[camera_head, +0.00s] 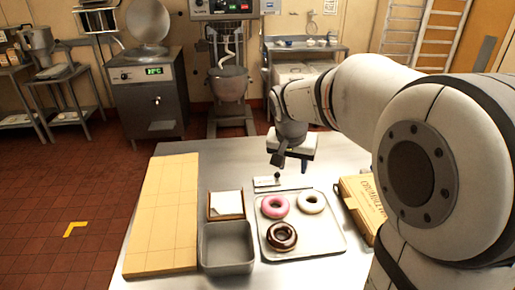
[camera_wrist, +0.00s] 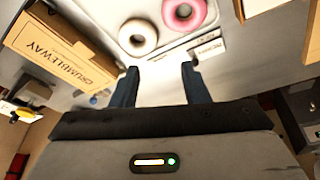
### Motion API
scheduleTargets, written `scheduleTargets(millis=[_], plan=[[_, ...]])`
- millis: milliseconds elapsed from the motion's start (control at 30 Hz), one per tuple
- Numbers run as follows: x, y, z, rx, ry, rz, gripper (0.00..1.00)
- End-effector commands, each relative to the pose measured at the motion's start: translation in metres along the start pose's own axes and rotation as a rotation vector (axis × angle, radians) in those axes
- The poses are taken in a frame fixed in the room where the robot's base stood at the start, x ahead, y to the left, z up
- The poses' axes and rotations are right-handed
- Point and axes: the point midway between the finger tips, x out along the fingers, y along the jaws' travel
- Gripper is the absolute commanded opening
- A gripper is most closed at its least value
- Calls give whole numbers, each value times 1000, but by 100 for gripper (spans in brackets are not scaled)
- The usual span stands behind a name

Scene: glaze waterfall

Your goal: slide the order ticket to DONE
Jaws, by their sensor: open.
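A small pale strip (camera_head: 267,182) lies on the metal table just behind the donut tray; it looks like the order ticket or its rail. In the wrist view the strip (camera_wrist: 208,51) carries dark lettering, too small to read, so I cannot make out a DONE mark. My gripper (camera_head: 290,162) is above the table's back part, to the right of the strip.
The metal tray (camera_head: 304,246) holds pink, white and chocolate donuts. A cardboard box (camera_head: 366,207) stands to its right. A grey bin (camera_head: 228,247) and a wood-rimmed holder with white paper (camera_head: 226,205) are to its left. A long tan board (camera_head: 163,215) covers the table's left side.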

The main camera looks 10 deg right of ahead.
Motion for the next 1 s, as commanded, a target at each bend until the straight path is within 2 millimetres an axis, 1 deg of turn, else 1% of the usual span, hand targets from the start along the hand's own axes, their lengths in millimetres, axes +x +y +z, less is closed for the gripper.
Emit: scheduleTargets(millis=[33,100,200,300,400,500,633,900,1000], plan=[[24,-16,-15,39,2,17,41],[46,-34,-35,102,15,37,41],[74,-56,-57,182,35,58,41],[98,-73,-72,244,51,73,41],[113,-84,-82,285,65,82,41],[121,-90,-86,307,71,86,41],[133,-89,-89,315,73,88,41],[176,-84,-90,314,70,88,41],[188,-83,-92,315,71,87,41]])
